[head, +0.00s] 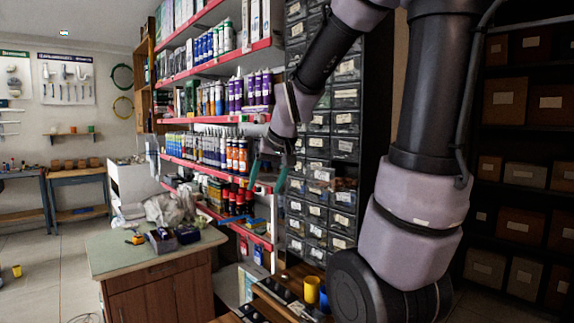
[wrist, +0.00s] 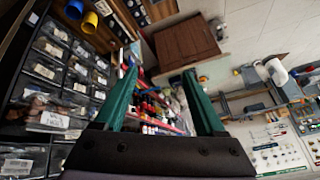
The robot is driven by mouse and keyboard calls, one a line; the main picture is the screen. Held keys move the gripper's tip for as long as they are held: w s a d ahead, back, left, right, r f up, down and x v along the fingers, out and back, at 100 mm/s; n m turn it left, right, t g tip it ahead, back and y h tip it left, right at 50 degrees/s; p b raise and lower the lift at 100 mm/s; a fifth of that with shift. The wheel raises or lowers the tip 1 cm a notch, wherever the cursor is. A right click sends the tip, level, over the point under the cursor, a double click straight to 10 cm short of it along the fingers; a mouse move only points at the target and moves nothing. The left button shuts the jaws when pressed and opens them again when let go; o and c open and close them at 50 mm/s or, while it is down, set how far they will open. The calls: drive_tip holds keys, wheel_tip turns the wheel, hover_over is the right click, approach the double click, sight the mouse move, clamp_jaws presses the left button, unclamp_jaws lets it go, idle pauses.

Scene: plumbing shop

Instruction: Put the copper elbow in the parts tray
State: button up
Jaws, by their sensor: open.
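My gripper (head: 267,178) is open and empty, held in the air in front of the red-edged shelves. In the wrist view, its two teal fingers (wrist: 160,72) stand wide apart with nothing between them. I cannot make out the copper elbow for certain in either view. Brownish, copper-like pieces (head: 344,184) sit in a bin of the drawer cabinet, too small to identify. On the green-topped counter (head: 115,249) stand small dark open boxes (head: 187,234); one may be the parts tray, but I cannot tell.
The drawer cabinet (head: 295,207) stands right of the stocked shelves (head: 232,120). A yellow cup (head: 311,289) and a blue cup (head: 325,297) stand low at the front. An orange tape measure (head: 136,239) lies on the counter. Open floor (head: 35,270) lies left.

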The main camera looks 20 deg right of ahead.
drive_tip(key=s+r+m, duration=0.1)
drive_tip(key=s+r, duration=0.2)
drive_tip(key=s, duration=0.4)
drive_tip(key=s+r+m, duration=0.1)
drive_tip(key=s+r, duration=0.2)
drive_tip(key=s, duration=0.4)
drive_tip(key=shift+r+t+y, duration=0.35)
drive_tip(key=shift+t+y, duration=0.05)
drive_tip(key=shift+w+a, duration=0.1)
